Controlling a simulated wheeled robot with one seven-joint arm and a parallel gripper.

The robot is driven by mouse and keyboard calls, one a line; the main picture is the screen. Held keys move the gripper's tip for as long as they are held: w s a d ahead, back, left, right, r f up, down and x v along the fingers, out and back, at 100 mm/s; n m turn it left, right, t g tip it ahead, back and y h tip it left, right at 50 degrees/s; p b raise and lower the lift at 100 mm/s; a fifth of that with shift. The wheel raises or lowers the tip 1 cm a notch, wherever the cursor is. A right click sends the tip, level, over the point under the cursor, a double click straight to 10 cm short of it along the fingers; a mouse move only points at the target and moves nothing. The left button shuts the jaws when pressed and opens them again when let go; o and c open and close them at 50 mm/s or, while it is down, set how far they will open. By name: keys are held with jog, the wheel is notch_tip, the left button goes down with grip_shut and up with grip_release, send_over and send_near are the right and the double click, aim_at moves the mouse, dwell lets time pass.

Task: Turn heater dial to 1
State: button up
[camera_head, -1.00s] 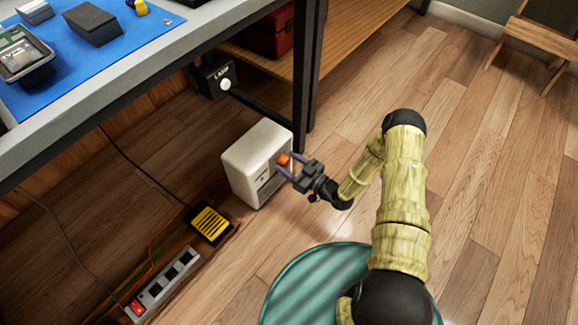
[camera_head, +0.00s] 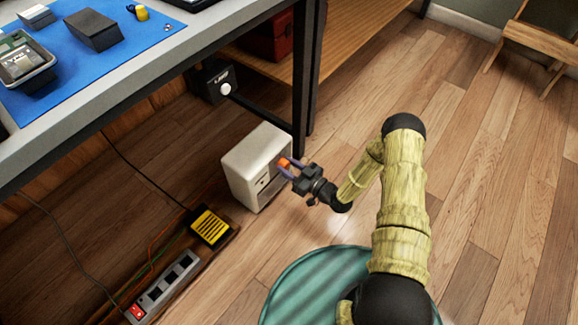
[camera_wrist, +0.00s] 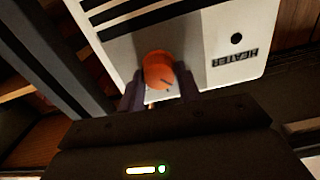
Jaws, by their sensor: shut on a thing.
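The heater (camera_head: 256,165) is a small white box standing on the floor under the bench edge. In the wrist view its front panel (camera_wrist: 208,35) shows dark slots, a HEATER label and a dark round spot. In the wrist view the gripper (camera_wrist: 160,88) is shut on the dial. No dial numbers are readable.
A black LAMP box (camera_head: 217,82) with a white knob is beyond the heater. A yellow-and-black device (camera_head: 210,227) and a power strip (camera_head: 165,287) with a red switch lie at left. A dark table leg (camera_head: 303,90) stands close behind the heater. Open floor lies at right.

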jog(key=m+p, duration=0.1)
jog(key=m, duration=0.3)
jog(key=shift+d+f+m+p, duration=0.1)
jog(key=shift+m+p, duration=0.3)
jog(key=shift+m, duration=1.6)
jog(key=o, duration=0.9)
jog(key=shift+o, duration=0.2)
jog(key=p+v, duration=0.6)
jog(key=v, duration=1.1)
